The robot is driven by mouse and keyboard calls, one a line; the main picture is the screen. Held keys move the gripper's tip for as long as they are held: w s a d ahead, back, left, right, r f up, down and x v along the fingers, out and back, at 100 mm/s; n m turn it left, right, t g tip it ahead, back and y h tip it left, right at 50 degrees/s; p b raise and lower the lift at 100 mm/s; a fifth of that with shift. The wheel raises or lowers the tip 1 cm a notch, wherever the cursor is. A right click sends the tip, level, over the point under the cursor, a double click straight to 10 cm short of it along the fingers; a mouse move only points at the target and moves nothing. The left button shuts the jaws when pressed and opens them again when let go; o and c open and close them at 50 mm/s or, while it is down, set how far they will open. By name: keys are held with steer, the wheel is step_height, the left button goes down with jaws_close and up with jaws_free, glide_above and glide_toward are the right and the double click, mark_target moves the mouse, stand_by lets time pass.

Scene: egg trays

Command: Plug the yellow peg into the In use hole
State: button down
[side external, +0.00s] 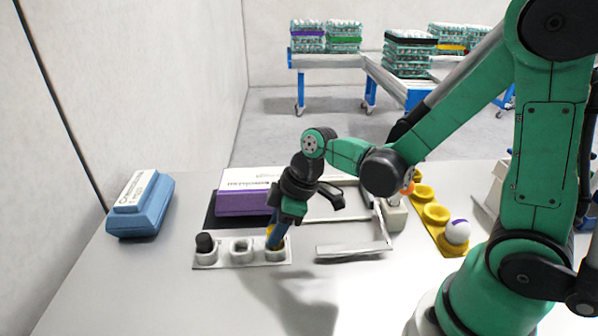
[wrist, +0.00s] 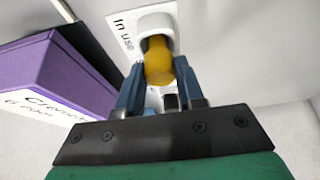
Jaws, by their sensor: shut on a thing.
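The yellow peg (wrist: 158,60) is between the blue fingers of my gripper (wrist: 157,75), which is shut on it. In the wrist view the peg's far end overlaps the white ring of the In use hole (wrist: 153,22), beside the printed "In use" label (wrist: 123,38). In the side view my gripper (side external: 275,240) points down, tilted, at the rightmost ring of the white three-hole plate (side external: 222,264). The fingers mostly hide the peg there, and I cannot tell how deep it sits. The middle hole (side external: 241,247) looks empty. A black peg (side external: 205,242) stands in the left hole.
A purple and white egg box (side external: 243,203) stands close behind the plate; it is at the left in the wrist view (wrist: 65,75). A metal bracket (side external: 352,249) lies to the right, then a yellow egg tray (side external: 436,213). The front table is clear.

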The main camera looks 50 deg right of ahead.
steer(key=shift+f, duration=0.55)
stand_by(0.8)
steer(key=shift+c, duration=2.3)
jaws_free()
steer(key=shift+r, duration=0.1)
steer(key=v, duration=0.5)
steer(key=shift+s+r, duration=0.1)
steer(key=shift+r, duration=0.1)
step_height(320, 180, up, 9)
